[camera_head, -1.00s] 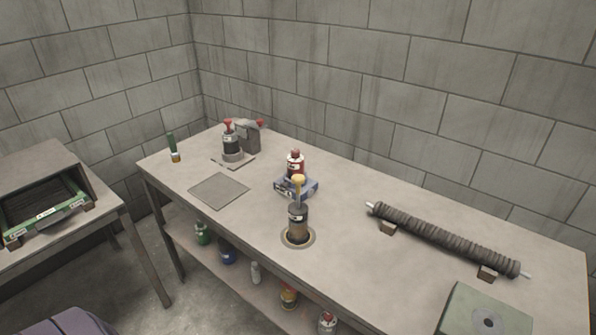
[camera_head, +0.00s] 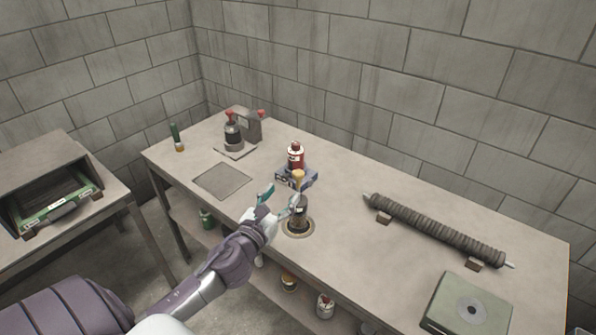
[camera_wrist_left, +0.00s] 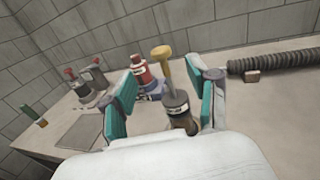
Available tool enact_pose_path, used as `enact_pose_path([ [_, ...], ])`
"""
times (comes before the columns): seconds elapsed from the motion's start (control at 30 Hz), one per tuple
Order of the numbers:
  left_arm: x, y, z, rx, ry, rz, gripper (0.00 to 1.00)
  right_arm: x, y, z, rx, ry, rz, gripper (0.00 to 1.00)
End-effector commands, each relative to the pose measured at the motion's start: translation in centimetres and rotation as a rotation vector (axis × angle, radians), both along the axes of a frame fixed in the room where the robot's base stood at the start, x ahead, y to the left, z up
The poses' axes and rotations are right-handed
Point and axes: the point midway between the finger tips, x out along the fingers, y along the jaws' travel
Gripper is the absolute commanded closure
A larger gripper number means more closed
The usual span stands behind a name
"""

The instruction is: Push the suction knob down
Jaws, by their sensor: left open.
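The suction device is a dark cylinder (camera_head: 301,209) standing upright on a round base (camera_head: 298,228) near the table's front edge, with a yellow knob (camera_head: 298,175) on top. In the left wrist view the knob (camera_wrist_left: 161,53) sits on a thin stem above the dark body (camera_wrist_left: 179,112). My left gripper (camera_head: 280,199) has teal fingers spread open and empty, just left of and partly in front of the cylinder. In the wrist view the cylinder and stem appear between the two fingers (camera_wrist_left: 160,98); contact cannot be told. My right gripper is not in view.
A red bottle (camera_head: 296,157) on a blue box (camera_head: 297,177) stands behind the cylinder. A ribbed mesh tube (camera_head: 435,230) rests on small blocks at right, near a green box (camera_head: 468,306). A flat grey plate (camera_head: 222,180) lies at left, before a red-topped device (camera_head: 233,132).

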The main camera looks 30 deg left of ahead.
Motion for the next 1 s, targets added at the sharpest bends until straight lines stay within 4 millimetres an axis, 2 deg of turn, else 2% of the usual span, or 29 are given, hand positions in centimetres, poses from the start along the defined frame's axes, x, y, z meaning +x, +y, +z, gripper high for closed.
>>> enact_pose_path([
  [0.03, 1.3, 0.2, 0.4, -0.003, -0.002, 0.002, 0.40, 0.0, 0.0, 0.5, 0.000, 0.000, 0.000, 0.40],
  [0.2, 4.9, 0.7, 0.3, -0.006, -0.002, 0.003, 0.40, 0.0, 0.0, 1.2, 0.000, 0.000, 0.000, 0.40],
  [0.4, 8.1, 1.2, 0.1, -0.005, 0.000, 0.002, 0.40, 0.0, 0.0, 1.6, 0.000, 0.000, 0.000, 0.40],
  [0.6, 9.4, 1.4, 0.0, -0.004, 0.001, 0.001, 0.40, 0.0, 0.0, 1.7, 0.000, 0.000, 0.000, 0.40],
  [0.87, 9.6, 1.4, 0.0, -0.005, 0.001, 0.000, 0.40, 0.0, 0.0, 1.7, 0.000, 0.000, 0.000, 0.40],
  [0.9, 9.6, 1.4, -0.1, -0.005, 0.001, 0.000, 0.42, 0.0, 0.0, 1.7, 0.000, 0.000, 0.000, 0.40],
  [1.0, 9.6, 1.4, -0.1, -0.005, 0.001, 0.000, 0.59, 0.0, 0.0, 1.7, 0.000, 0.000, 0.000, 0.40],
])
